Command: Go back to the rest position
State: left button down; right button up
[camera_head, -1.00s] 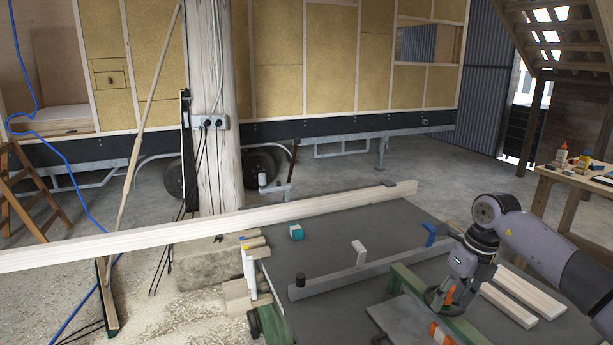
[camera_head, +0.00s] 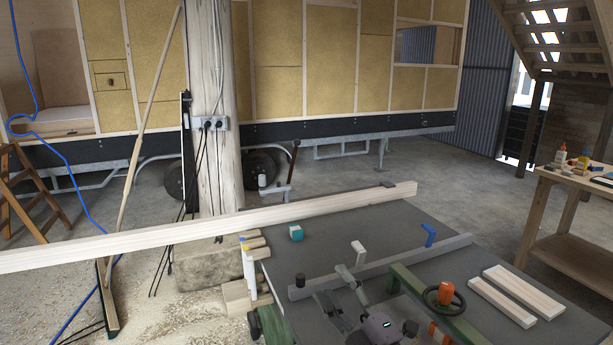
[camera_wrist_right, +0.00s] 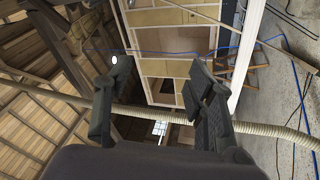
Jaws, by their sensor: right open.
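My right gripper (camera_head: 332,285) is low in the head view, over the front of the grey machine table (camera_head: 395,220). Its two dark fingers are spread and point up and to the left, with nothing between them. The right wrist view shows the same gripper (camera_wrist_right: 160,90) open and empty, with the wall panels and roof beyond it. From the head view I cannot tell how high it is above the table. My left gripper is not in view.
A long timber beam (camera_head: 200,230) crosses along the table's far edge. A grey fence (camera_head: 390,265), a green bar (camera_head: 445,317) with a black handwheel (camera_head: 430,300), two pale boards (camera_head: 520,290) and a teal block (camera_head: 296,233) are on the table. A workbench (camera_head: 575,180) stands right.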

jog(key=s+d+f+m+g+h, duration=0.3)
jog(key=s+d+f+m+h, duration=0.25)
jog(key=f+m, duration=0.2)
jog(key=s+d+f+m+g+h, duration=0.2)
jog(key=s+d+f+m+h, duration=0.4)
jog(key=f, duration=0.3)
jog(key=s+d+f+m+g, duration=0.2)
jog(key=s+f+g, duration=0.3)
jog(key=s, duration=0.5)
jog(key=s+d+f+m+g, duration=0.1)
jog(key=s+f+m+g, duration=0.3)
jog(key=s, duration=0.7)
notch_tip(320, 180, down, 26)
jog(key=s+n+g, duration=0.1)
jog(key=g, duration=0.1)
jog(key=s+d+f+g, duration=0.1)
jog(key=s+d+f, duration=0.2)
jog(key=s+f, duration=1.4)
jog(key=shift+s+f, duration=0.15)
jog(key=shift+f, duration=0.2)
jog(key=shift+d+n+y, duration=0.1)
jog(key=shift+n+y, duration=0.15)
